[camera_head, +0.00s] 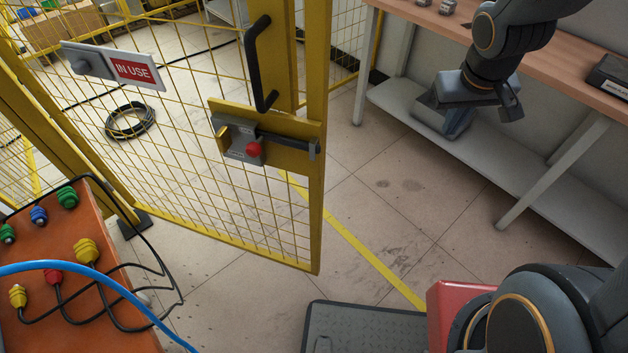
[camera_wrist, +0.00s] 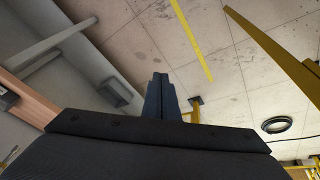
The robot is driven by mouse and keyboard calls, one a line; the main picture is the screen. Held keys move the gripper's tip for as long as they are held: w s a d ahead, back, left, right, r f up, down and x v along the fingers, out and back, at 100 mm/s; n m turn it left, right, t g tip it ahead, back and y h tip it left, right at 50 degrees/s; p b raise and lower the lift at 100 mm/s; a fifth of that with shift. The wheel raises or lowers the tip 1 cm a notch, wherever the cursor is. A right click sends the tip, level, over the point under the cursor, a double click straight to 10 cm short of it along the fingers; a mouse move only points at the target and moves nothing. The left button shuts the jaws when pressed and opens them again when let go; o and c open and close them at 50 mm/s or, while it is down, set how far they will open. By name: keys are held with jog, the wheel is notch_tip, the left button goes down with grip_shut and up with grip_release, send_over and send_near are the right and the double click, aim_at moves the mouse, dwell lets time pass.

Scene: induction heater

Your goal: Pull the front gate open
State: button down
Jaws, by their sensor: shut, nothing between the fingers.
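The front gate (camera_head: 190,185) is a yellow mesh frame with a black handle (camera_head: 256,65) near its free edge. Below the handle is a grey latch (camera_head: 238,142) with a red knob (camera_head: 254,149). The gate stands at an angle, its free edge over the floor and apart from the fence behind it. My gripper (camera_head: 446,122) is to the right of the gate, in front of the bench, clear of the handle. In the wrist view my gripper (camera_wrist: 160,85) has its fingers together with nothing between them. A yellow bar (camera_wrist: 280,50) shows there at the right.
A wooden-topped bench (camera_head: 560,52) with a grey lower shelf (camera_head: 520,165) runs along the right. An orange box (camera_head: 85,310) with cables and coloured connectors is at lower left. A cable coil (camera_head: 130,121) lies behind the mesh. The floor between gate and bench is clear.

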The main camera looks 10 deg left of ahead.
aim_at(323, 178)
jog(key=w+a+f+n+t+y+b, duration=0.1)
jog(key=w+a+n+t+y, duration=0.2)
jog(key=w+a, duration=0.5)
jog(key=w+a+n+y+b, duration=0.15)
jog(key=w+a+n, duration=0.35)
jog(key=w, duration=0.5)
jog(key=s+a+f+n+g+y, duration=0.3)
jog(key=a+f+g+y, duration=0.15)
jog(key=a, duration=0.45)
jog(key=shift+s+a+f+n+g+h+p, duration=0.4)
jog(key=shift+s+a+f+n+g, duration=0.55)
jog(key=shift+s+f, duration=1.75)
jog(key=shift+s+a+f+n+g+h+p, duration=0.4)
jog(key=shift+s+f+g, duration=0.95)
jog(key=shift+s+f, duration=1.3)
jog(key=shift+s+a+f+n+g+h+p, duration=0.4)
jog(key=shift+s+a+f+n+g, duration=0.55)
jog(key=shift+s+f, duration=1.7)
